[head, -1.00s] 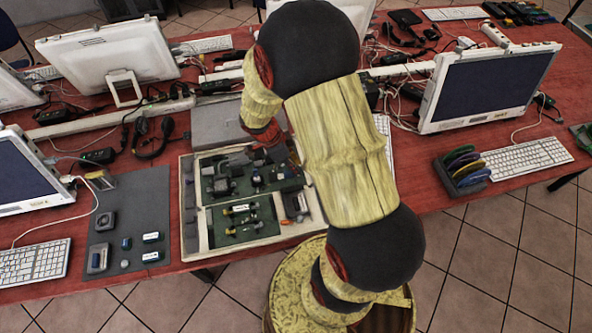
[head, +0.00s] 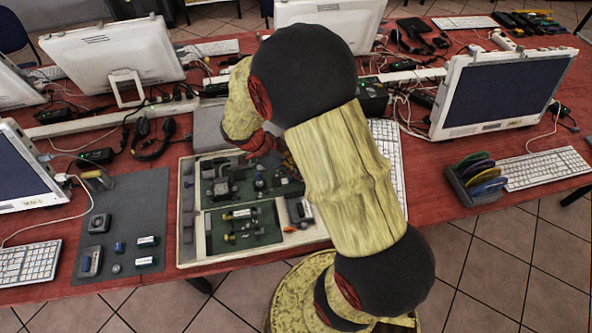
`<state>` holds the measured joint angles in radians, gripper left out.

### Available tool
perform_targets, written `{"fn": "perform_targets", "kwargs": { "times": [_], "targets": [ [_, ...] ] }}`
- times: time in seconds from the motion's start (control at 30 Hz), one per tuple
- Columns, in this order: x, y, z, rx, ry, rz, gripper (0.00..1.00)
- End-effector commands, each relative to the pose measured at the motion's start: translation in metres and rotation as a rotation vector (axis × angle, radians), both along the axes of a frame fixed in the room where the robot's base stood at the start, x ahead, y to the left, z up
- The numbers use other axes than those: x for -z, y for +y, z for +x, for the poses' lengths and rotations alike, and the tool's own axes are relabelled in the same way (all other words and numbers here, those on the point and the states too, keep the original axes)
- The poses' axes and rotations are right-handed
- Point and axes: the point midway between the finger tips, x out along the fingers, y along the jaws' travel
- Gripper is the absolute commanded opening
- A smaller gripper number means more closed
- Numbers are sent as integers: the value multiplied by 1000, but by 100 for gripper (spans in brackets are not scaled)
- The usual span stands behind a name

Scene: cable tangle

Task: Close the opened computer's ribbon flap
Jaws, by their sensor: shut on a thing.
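The opened computer (head: 187,245) is a shallow cream case lying on the red table, with green boards and dark parts inside. My gripper (head: 275,153) is red and reaches down over the upper right part of the case, partly hidden by my arm. Its jaws are closed on a small part there. The ribbon flap is too small and too covered by the gripper and arm to make out, so how far it is open cannot be told.
A grey mat (head: 125,225) with small parts lies left of the case. A grey panel (head: 208,128) lies behind it. A disc rack (head: 470,183), keyboard (head: 545,163) and monitor (head: 505,90) stand to the right. Cables and a headset (head: 153,137) lie behind left.

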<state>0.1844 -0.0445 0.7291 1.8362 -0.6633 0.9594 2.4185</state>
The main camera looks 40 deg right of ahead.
Motion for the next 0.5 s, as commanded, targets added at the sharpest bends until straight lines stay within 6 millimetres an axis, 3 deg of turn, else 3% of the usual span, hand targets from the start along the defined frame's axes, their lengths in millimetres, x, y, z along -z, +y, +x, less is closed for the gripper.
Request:
{"fn": "perform_targets", "kwargs": {
  "times": [0.07, 0.1, 0.33, 0.5],
  "targets": [
    [4, 2, -5, 3, 12, 5, 0],
    [4, 2, -5, 3, 12, 5, 19],
    [3, 1, -3, 2, 8, 4, 32],
    [2, 1, -2, 2, 4, 2, 33]
  ]
}}
